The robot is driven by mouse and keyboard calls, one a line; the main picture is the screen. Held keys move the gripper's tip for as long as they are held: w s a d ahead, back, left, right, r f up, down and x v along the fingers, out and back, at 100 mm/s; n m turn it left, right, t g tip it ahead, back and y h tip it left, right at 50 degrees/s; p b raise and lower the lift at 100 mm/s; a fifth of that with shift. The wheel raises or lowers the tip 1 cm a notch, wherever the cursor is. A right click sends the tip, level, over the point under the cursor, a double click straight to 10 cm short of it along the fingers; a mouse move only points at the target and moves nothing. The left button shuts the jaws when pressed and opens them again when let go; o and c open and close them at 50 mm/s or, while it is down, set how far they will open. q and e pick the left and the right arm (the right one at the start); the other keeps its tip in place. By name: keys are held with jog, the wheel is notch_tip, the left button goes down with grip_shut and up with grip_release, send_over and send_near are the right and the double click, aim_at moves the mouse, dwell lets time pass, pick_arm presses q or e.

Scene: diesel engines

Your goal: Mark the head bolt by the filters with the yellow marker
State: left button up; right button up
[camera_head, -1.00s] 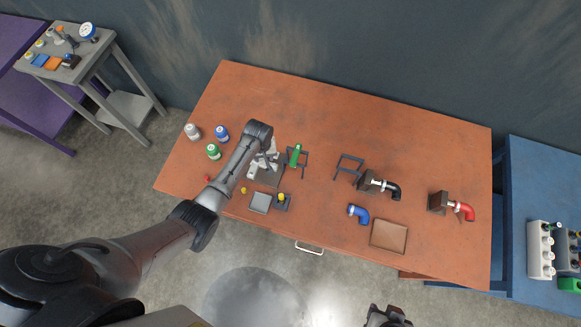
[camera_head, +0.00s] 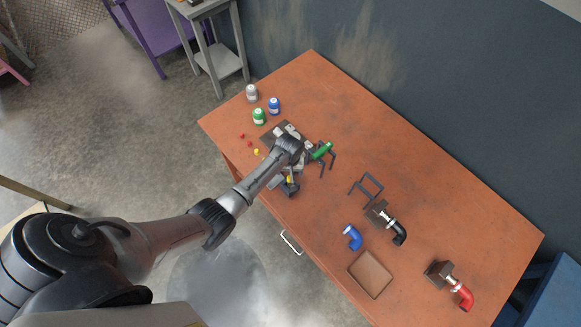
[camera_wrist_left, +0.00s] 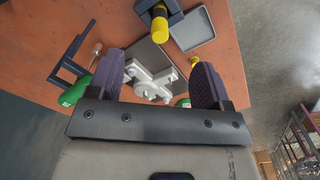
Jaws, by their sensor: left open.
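The yellow marker (camera_wrist_left: 159,22) stands in a dark holder at the top of the left wrist view; its yellow tip shows beside my arm in the head view (camera_head: 290,180). The pale grey engine part (camera_wrist_left: 152,82) lies on a dark plate between and beyond my left fingers. My left gripper (camera_wrist_left: 158,80) is open and empty above the bench, short of the marker holder. In the head view my forearm covers its fingers and part of the engine part. My right gripper is not in view.
A green cylinder (camera_head: 322,150) rests by a dark frame. Green, blue and white jars (camera_head: 251,93) stand at the back left. A grey tray (camera_wrist_left: 192,29) is beside the marker holder. Pipe elbows and a brown tray (camera_head: 370,274) are at the right.

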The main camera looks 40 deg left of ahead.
aim_at(289, 177)
pick_arm(q)
notch_tip(289, 177, down, 3)
jog(key=shift+b, duration=1.15)
jog(key=shift+f+b, duration=1.25)
jog(key=shift+f, duration=0.9)
jog(key=shift+p, duration=0.3)
grip_shut()
jog(key=shift+r, duration=0.1)
